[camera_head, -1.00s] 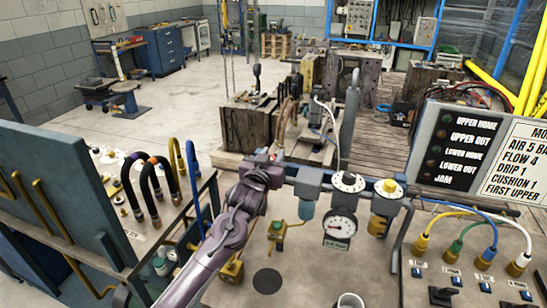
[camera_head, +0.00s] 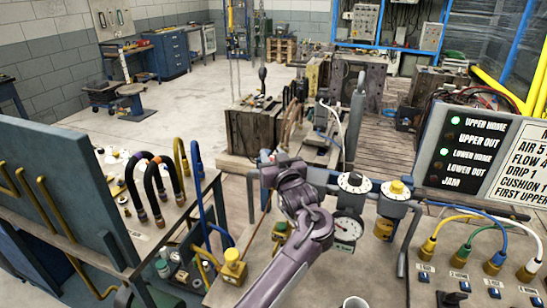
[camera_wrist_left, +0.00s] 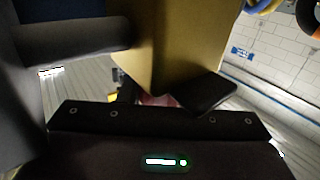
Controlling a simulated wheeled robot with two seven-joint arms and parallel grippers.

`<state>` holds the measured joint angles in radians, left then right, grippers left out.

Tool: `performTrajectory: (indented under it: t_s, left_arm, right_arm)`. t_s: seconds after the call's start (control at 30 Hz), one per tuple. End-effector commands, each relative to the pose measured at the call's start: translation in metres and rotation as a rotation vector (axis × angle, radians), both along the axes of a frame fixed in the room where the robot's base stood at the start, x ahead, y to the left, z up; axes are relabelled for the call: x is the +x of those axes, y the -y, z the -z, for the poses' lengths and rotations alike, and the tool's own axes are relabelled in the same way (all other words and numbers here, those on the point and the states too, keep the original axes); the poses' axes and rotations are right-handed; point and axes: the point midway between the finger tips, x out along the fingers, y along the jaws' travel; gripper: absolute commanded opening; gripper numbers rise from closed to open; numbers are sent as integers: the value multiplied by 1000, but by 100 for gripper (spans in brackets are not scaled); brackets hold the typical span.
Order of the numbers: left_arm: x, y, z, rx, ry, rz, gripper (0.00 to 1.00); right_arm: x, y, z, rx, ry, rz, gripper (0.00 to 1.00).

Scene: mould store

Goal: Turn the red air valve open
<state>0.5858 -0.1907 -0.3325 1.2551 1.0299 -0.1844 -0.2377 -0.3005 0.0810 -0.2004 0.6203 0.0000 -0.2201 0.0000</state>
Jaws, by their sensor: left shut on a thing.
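My left arm reaches across the bench in the head view. Its gripper (camera_head: 267,164) is at the left end of the grey air pipe. It is shut on the red air valve (camera_head: 272,156), of which only a small red bit shows beside the jaws. In the left wrist view, a patch of the red valve (camera_wrist_left: 160,100) shows under a tan block, above the dark gripper body; most of it is hidden. How far the valve is turned cannot be made out. My right gripper is not in view.
Right of the gripper are a white dial (camera_head: 353,183), a pressure gauge (camera_head: 347,230) and a yellow knob (camera_head: 397,187). The lamp panel (camera_head: 462,140) shows green lamps at UPPER HOME and LOWER HOME. Curved black hoses (camera_head: 155,185) stand at left.

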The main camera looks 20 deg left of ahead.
Motion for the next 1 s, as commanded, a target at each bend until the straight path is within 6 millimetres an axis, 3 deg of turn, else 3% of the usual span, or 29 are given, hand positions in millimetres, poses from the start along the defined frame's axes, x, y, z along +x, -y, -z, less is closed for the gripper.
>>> performTrajectory:
  t_s: [0.47, 0.5, 0.63, 1.0]
  left_arm:
    - [0, 0, -1, 0, 3, -11, 8]
    - [0, 0, -1, 0, 3, -11, 36]
    - [0, 0, -1, 0, 3, -11, 53]
    - [0, -1, -1, -1, 2, -11, 53]
  right_arm:
    - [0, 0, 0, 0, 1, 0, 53]
    - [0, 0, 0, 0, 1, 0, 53]
    - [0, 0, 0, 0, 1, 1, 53]
    - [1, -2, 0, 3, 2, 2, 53]
